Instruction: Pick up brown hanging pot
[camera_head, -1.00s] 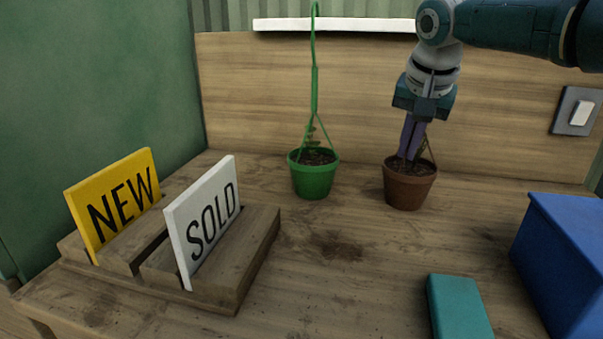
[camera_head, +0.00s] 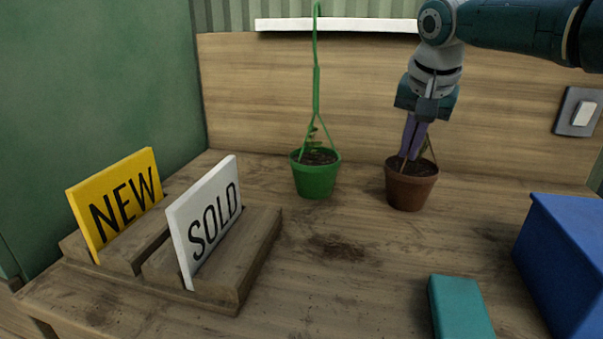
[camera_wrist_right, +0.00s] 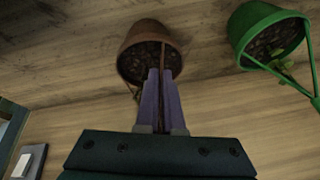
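The brown hanging pot (camera_head: 411,187), filled with dark soil, stands upright on the wooden table near the back panel. It also shows at the top of the right wrist view (camera_wrist_right: 148,48). My right gripper (camera_head: 411,151) points down just above the pot's soil. In the right wrist view its two purple fingers (camera_wrist_right: 161,72) are close together, with the pot's thin brown hanger between them. The fingers appear shut on this hanger. The upper hanger is mostly hidden by the gripper. My left gripper is not in view.
A green hanging pot (camera_head: 316,178) with a tall green hanger stands left of the brown pot. A wooden holder (camera_head: 258,240) carries a yellow NEW sign (camera_head: 118,200) and a white SOLD sign (camera_head: 205,218). A teal block (camera_head: 458,308) and a blue box (camera_head: 570,265) are front right.

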